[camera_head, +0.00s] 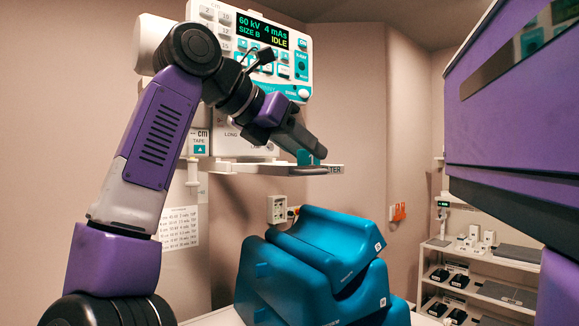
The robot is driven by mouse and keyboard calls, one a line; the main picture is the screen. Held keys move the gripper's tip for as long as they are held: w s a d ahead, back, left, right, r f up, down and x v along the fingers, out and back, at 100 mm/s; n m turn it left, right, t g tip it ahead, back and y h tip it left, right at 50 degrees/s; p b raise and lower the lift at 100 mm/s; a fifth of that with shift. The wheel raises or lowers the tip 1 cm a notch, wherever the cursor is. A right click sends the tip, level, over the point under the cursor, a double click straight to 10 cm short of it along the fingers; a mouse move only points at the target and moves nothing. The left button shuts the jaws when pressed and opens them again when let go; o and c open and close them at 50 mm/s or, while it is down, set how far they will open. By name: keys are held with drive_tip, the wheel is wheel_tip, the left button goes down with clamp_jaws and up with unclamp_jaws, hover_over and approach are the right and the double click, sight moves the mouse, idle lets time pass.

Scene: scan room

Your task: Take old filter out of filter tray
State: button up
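The filter tray (262,168) is a thin light shelf jutting right from below the control panel. The end of a dark label, reading "TER", shows at its right end. A small teal piece (304,157) stands up at the tray; it may be the old filter's tab, but I cannot tell. My gripper (319,153) reaches down from the upper left, its dark end just above the tray and close beside the teal piece. Whether it touches the piece, and whether its fingers are apart, cannot be made out. The rest of the filter is hidden.
The control panel (284,55), reading "IDLE", is behind my arm. Stacked teal cushions (320,265) stand below the tray. A large purple housing (510,110) fills the upper right. A shelf unit (484,255) stands at the back right. Open air lies right of the tray.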

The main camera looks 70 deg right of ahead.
drive_tip(key=shift+c, duration=0.2)
clamp_jaws()
drive_tip(key=shift+r, duration=0.15)
